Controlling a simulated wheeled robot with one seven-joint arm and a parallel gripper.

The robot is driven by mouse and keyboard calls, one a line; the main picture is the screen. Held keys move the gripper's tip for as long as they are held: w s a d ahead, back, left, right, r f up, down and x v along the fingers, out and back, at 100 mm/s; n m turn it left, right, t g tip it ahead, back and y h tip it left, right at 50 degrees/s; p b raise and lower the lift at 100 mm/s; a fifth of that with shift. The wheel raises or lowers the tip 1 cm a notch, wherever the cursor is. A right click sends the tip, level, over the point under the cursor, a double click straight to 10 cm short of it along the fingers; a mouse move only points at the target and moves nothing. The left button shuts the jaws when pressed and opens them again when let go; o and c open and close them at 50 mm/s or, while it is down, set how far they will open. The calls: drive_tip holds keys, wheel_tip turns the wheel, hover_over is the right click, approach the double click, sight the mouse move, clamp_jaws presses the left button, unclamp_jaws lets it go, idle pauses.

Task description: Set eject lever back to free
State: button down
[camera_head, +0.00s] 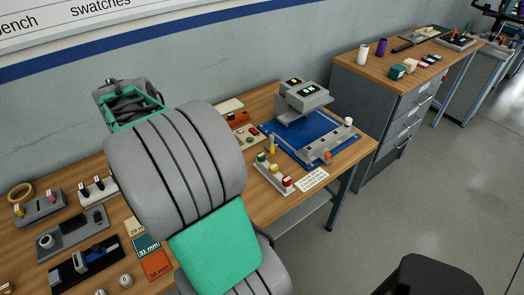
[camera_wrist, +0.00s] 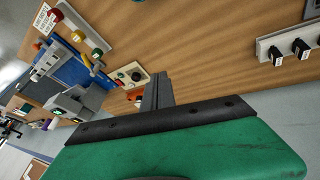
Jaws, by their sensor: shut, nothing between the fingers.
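A grey base with two dark levers (camera_wrist: 288,51) carrying small pale labels shows at the upper right of the wrist view. A similar lever base (camera_head: 98,190) stands at the left of the bench in the head view, partly behind my arm. The labels are too small to read, so I cannot tell which lever is the eject lever or how it is set. My gripper (camera_wrist: 158,82) is shut and empty above the bench, apart from the levers. My arm hides its fingertips in the head view.
A strip with coloured knobs (camera_head: 273,174), a button box (camera_wrist: 130,76) and a blue mat (camera_head: 285,142) bearing a grey machine (camera_head: 302,98) lie to the right on the bench. Grey fixtures (camera_head: 72,233) fill the left. Bare wood (camera_wrist: 190,40) shows between the button box and levers.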

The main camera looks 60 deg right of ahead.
sight(273, 146)
drive_tip(key=s+d+f+m+g, duration=0.2)
drive_tip(key=s+d+f, duration=0.1)
drive_tip(key=d, duration=0.6)
drive_tip(key=s+d+f+m+g+h+b, duration=0.1)
drive_tip(key=s+d+f+m+g, duration=0.1)
drive_tip(key=s+d, duration=0.4)
drive_tip(key=d+f+m, duration=0.1)
drive_tip(key=d+f, duration=0.1)
drive_tip(key=d, duration=0.1)
drive_tip(key=shift+s+d+f, duration=0.2)
drive_tip(key=shift+s+f, duration=0.1)
drive_tip(key=shift+s+d+f+p, duration=0.55)
drive_tip(key=shift+s+d+f, duration=0.5)
drive_tip(key=shift+f, duration=0.45)
drive_tip(key=shift+s+d+f+p, duration=0.5)
drive_tip(key=shift+s+d+f, duration=0.35)
drive_tip(key=shift+d+f, duration=0.55)
drive_tip(key=shift+s+d+f+p, duration=0.55)
drive_tip(key=shift+s+d+f, duration=0.4)
drive_tip(key=shift+f, duration=0.7)
drive_tip(key=shift+s, duration=0.1)
